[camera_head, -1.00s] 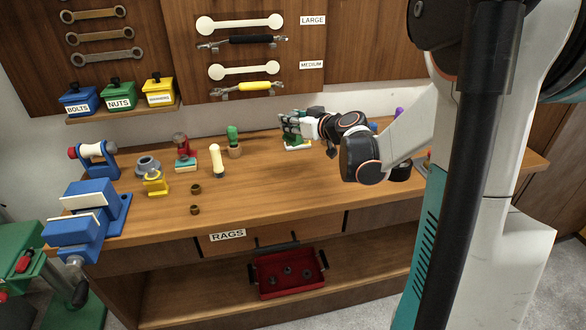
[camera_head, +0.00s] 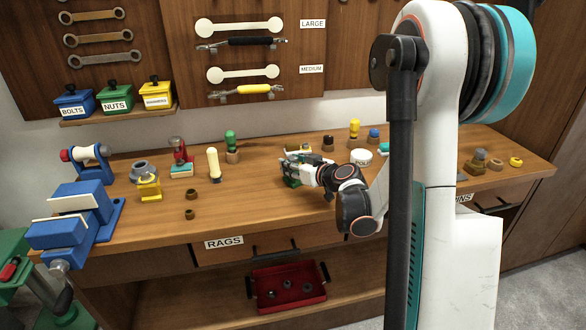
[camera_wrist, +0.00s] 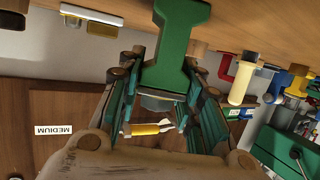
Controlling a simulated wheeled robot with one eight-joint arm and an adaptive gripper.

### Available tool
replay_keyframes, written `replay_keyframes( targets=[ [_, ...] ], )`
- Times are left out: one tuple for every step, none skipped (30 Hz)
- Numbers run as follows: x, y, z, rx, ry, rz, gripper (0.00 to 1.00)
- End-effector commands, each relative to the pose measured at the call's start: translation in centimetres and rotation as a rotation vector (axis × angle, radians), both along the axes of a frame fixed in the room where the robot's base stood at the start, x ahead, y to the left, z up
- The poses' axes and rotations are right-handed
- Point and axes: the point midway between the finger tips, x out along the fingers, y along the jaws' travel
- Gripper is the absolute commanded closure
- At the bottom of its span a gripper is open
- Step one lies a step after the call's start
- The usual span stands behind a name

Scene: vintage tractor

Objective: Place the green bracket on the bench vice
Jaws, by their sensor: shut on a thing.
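My gripper (camera_head: 292,172) is above the middle of the workbench in the head view. In the wrist view my gripper (camera_wrist: 163,88) is shut on the green bracket (camera_wrist: 172,45), which sits between the two fingers; in the head view the fingers largely hide it. The blue bench vice (camera_head: 72,219) with pale jaw faces stands at the bench's left front corner, well to the left of my gripper. Nothing rests on its top.
Between gripper and vice stand a cream-handled tool (camera_head: 214,165), a yellow block (camera_head: 149,188), a grey ring part (camera_head: 143,171) and small brown rings (camera_head: 190,213). A red tray (camera_head: 287,287) sits on the lower shelf.

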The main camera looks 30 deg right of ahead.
Motion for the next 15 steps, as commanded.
replay_keyframes(
  targets=[
    [-0.01, 0.00, 0.04, 0.001, -0.001, 0.000, 1.00],
    [-0.01, 0.00, 0.10, 0.001, -0.001, 0.000, 1.00],
    [-0.01, 0.00, 0.13, 0.001, -0.001, 0.000, 1.00],
    [-0.01, 0.00, 0.14, 0.001, -0.001, 0.000, 1.00],
    [-0.01, 0.00, 0.14, 0.001, -0.001, 0.000, 1.00],
    [-0.01, 0.00, 0.12, 0.001, -0.001, 0.000, 1.00],
    [-0.01, 0.00, 0.07, 0.001, -0.001, 0.000, 1.00],
    [-0.01, 0.00, -0.03, 0.001, -0.001, 0.000, 1.00],
    [-0.01, 0.00, -0.16, 0.001, -0.001, 0.000, 1.00],
    [-0.01, 0.00, -0.26, 0.001, -0.001, 0.000, 1.00],
    [-0.01, 0.01, -0.20, 0.000, 0.000, 0.000, 0.60],
    [-0.01, 0.01, -0.16, 0.000, 0.000, 0.000, 0.51],
    [-0.01, 0.01, -0.16, 0.000, 0.000, 0.000, 0.47],
    [-0.01, 0.01, -0.16, 0.000, 0.000, 0.000, 0.47],
    [-0.02, 0.01, -0.15, 0.000, 0.000, 0.000, 0.47]
  ],
)
